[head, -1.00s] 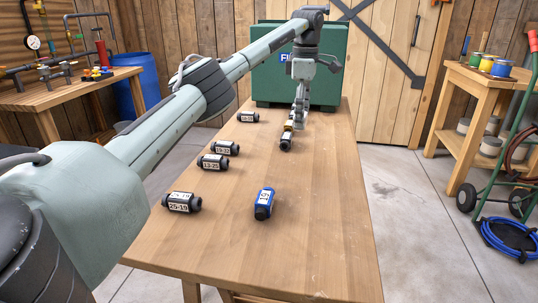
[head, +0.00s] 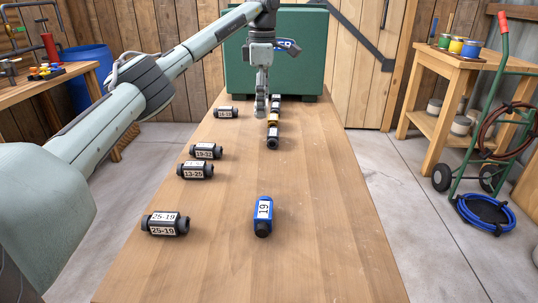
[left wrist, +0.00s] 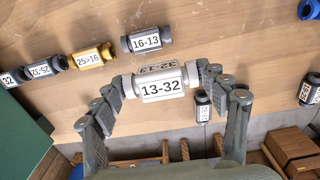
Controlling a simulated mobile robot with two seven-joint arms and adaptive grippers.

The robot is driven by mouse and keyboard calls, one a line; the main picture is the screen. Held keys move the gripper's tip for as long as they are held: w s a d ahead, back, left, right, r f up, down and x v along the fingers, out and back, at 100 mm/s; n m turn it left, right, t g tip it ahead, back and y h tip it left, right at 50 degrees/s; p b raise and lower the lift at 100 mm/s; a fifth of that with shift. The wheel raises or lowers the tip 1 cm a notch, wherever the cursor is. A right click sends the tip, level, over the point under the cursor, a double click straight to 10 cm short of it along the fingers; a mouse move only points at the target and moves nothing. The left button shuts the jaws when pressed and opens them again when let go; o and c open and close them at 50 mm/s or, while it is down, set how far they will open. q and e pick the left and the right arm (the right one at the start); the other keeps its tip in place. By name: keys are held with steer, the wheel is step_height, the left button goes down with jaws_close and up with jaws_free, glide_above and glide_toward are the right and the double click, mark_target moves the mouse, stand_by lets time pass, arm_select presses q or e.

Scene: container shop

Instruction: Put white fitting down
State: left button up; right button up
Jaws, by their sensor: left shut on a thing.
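My left gripper (head: 261,108) is over the far part of the table. In the left wrist view my left gripper (left wrist: 160,95) is shut on the white fitting (left wrist: 161,88), labelled 13-32, with fingers at both ends. The white fitting cannot be made out in the head view. In the wrist view it is beside a dark 16-13 fitting (left wrist: 147,41) and apart from it. Whether it touches the table is unclear. A gold fitting (left wrist: 89,59) and dark fittings (left wrist: 43,70) form a row with the 16-13 one. My right gripper is out of view.
Several dark fittings, such as 25-19 (head: 165,223), lie along the left side. A green case (head: 300,75) stands at the far end. The right part of the wooden table (head: 335,220) is clear.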

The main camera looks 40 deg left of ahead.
arm_select(q)
glide_above(270, 163)
step_height(270, 163, down, 6)
steer(key=shift+w+r, duration=0.1)
steer(key=shift+r, duration=0.1)
step_height(270, 163, down, 3)
steer(key=shift+f, duration=0.6)
steer(key=o, duration=1.1)
steer(key=shift+o, duration=0.3)
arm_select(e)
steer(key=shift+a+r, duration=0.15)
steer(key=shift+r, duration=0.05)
